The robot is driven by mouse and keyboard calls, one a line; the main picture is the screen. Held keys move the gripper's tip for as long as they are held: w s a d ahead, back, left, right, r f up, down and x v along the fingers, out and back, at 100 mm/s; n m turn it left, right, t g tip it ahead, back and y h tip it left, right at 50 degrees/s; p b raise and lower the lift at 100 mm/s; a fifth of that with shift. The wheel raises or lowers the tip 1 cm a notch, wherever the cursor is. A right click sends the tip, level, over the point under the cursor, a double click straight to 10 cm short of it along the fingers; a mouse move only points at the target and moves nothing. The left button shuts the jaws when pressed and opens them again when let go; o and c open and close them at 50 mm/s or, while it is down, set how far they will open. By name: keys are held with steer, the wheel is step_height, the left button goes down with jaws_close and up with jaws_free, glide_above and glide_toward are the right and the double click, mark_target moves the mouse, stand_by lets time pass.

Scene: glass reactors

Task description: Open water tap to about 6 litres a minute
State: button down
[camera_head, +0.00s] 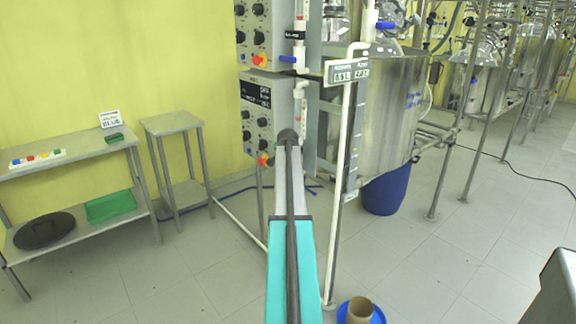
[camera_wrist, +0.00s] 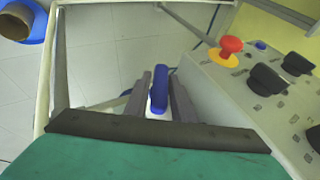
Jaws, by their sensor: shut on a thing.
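A blue tap handle (camera_wrist: 159,88) sits between the two dark fingers of my gripper (camera_wrist: 160,100) in the wrist view, with white fitting below it. My gripper is shut on this handle, which points along the fingers. In the head view my gripper (camera_head: 289,137) reaches the white vertical pipe beside the control box, and the held handle is hidden there. A small two-part display (camera_head: 348,72) is fixed near the pipes; its digits are too small to read surely. Other blue handles show higher up, on the left pipe (camera_head: 288,59) and the right pipe (camera_head: 385,25).
A grey control box (camera_head: 262,105) with black knobs and a red button (camera_wrist: 230,45) stands close on the right in the wrist view. Steel reactor vessels (camera_head: 385,105) stand to the right. A blue drum (camera_head: 387,192) is below.

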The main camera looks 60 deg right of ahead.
steer(key=shift+s+f, duration=0.1)
steer(key=shift+s, duration=0.05)
stand_by(0.4)
steer(key=c, duration=1.6)
jaws_free()
steer(key=shift+c, duration=0.2)
steer(key=v, duration=1.3)
steer(key=shift+r, duration=0.55)
steer(key=shift+w+a, duration=0.15)
steer(key=shift+w, duration=0.05)
